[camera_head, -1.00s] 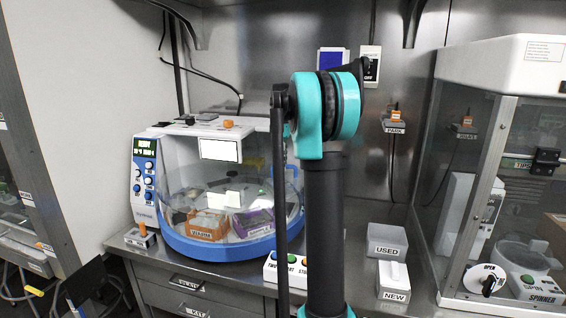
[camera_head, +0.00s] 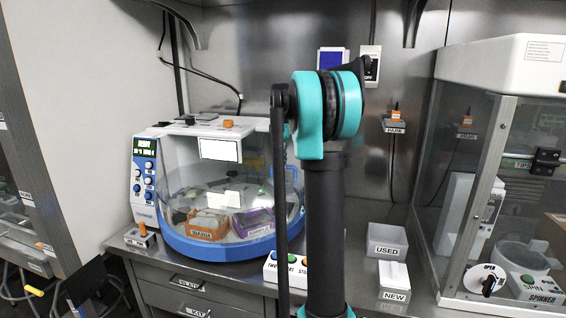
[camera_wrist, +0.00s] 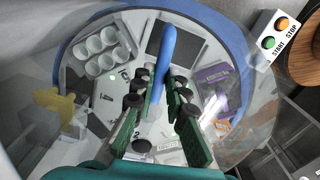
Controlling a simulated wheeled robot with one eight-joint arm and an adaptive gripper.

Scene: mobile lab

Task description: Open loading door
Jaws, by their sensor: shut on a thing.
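The loading door appears to be the clear curved cover (camera_head: 215,195) of the white and blue benchtop machine (camera_head: 144,185), and it looks closed in the head view. Its upright blue handle (camera_wrist: 167,55) shows in the wrist view. My gripper (camera_wrist: 163,82), with green fingers and black pads, is around the handle and shut on it. Through the clear cover I see a white holder with round cups (camera_wrist: 100,48) and a purple box (camera_wrist: 215,78). In the head view my gripper is not visible, and my arm covers the machine's right edge.
A start/stop button box (camera_head: 285,272) sits in front of the machine, partly behind my arm. Bins marked USED (camera_head: 387,241) and NEW (camera_head: 394,282) stand to the right. A glass-fronted cabinet (camera_head: 500,200) closes off the right side. A wall panel (camera_head: 80,110) stands at left.

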